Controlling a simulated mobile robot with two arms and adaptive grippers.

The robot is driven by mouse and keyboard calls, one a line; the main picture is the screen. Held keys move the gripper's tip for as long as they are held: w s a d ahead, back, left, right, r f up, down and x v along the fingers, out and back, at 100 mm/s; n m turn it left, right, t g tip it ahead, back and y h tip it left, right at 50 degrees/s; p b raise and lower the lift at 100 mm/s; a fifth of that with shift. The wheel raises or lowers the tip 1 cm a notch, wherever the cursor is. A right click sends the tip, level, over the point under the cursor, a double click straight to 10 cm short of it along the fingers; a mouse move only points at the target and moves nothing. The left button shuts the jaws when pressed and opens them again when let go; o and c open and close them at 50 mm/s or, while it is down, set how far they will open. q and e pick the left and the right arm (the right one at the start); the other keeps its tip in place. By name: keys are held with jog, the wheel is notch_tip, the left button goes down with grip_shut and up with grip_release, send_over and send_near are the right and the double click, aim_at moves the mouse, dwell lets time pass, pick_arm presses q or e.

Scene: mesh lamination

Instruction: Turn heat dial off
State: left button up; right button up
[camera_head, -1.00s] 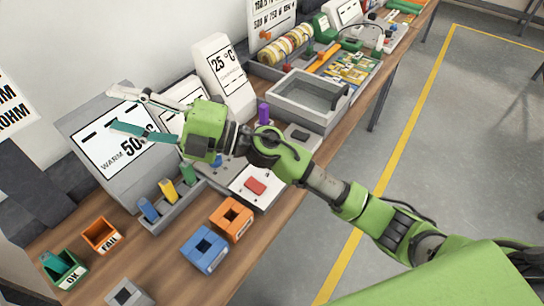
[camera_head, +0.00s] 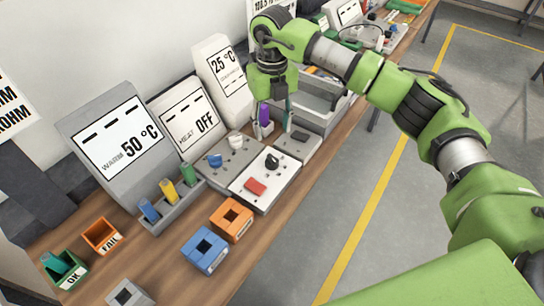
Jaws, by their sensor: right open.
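The heat display (camera_head: 188,122) in the middle of the bench reads OFF. In front of it a grey control box (camera_head: 224,166) carries a blue knob (camera_head: 215,160) and a white knob (camera_head: 235,141). A black dial (camera_head: 272,162) sits on a white panel with a red button (camera_head: 255,186). The labels of these controls are too small to read, so I cannot tell which is the heat dial. My right gripper (camera_head: 273,119) is open and points down, behind the black dial and apart from it, beside a purple upright piece (camera_head: 264,115). My left gripper is not in view.
A display (camera_head: 119,140) at left reads WARM 50 °C and another (camera_head: 224,75) reads 25 °C. Blue (camera_head: 204,250) and orange (camera_head: 231,219) blocks, a FAIL bin (camera_head: 101,236) and an OK bin (camera_head: 65,271) stand at the front left. A grey tray (camera_head: 318,100) lies behind my gripper.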

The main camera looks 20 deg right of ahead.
aim_at(272, 158)
notch_tip(272, 158, down, 11)
jog(key=p, duration=0.3)
jog(key=shift+a+f, duration=0.1)
jog(key=shift+f, duration=0.75)
jog(key=c, duration=1.1)
